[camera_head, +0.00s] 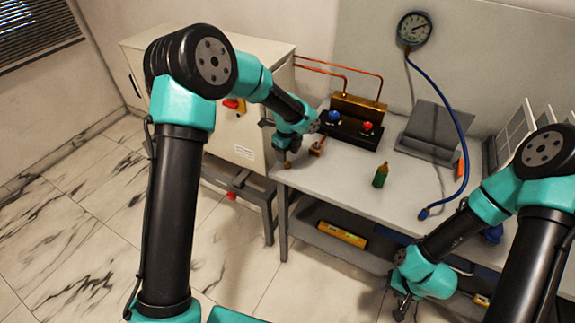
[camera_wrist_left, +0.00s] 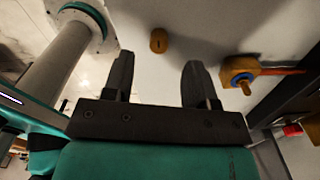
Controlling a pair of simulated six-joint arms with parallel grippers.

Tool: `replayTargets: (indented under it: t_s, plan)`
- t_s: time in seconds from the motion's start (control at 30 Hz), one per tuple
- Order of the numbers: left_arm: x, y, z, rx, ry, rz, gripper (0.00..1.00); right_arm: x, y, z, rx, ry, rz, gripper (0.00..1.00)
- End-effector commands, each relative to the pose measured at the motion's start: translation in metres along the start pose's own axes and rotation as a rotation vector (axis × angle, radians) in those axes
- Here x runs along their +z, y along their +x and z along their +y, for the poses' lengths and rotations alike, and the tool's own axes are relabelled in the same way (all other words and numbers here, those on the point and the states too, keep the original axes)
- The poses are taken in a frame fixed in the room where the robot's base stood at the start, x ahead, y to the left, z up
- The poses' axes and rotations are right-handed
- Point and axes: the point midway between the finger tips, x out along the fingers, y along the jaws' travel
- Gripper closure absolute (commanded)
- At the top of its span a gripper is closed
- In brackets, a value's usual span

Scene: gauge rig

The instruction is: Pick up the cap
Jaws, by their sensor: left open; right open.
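The cap appears to be the small orange-brass piece (camera_wrist_left: 158,40) on the pale table top in the left wrist view. It lies beyond my left gripper's fingertips and between their lines, apart from both fingers. My left gripper (camera_wrist_left: 155,75) is open and empty. In the head view my left gripper (camera_head: 281,158) is over the table's left end, and a small brass spot (camera_head: 287,166) beside it may be the cap. My right gripper (camera_head: 403,300) is open, low in front of the table's front edge; its fingers are small and partly hidden.
A brass fitting with a rod (camera_head: 317,149) is close to the left gripper; it also shows in the wrist view (camera_wrist_left: 240,74). Behind are a black valve block (camera_head: 350,130), a gauge (camera_head: 413,29) and blue hose (camera_head: 463,135). A green bottle (camera_head: 381,175) stands mid-table, with free room around it.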

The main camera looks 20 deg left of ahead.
Motion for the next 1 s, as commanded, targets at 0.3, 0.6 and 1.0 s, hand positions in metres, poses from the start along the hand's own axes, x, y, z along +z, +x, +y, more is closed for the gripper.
replayTargets:
  t_s: [0.3, 0.6, 1.0]
  plan:
    - [-0.001, 0.04, 0.002, 0.002, 0.0, 0.001, 0.48, 0.0, 0.0, 0.0, 0.0, 0.0, 0.0, 0.5]
    - [-0.001, 0.043, 0.001, 0.0, -0.001, 0.001, 0.48, 0.0, 0.0, 0.0, 0.0, 0.0, 0.0, 0.5]
    - [-0.001, 0.043, 0.001, 0.0, -0.001, 0.001, 0.63, 0.0, 0.0, 0.0, 0.0, 0.0, 0.0, 0.5]
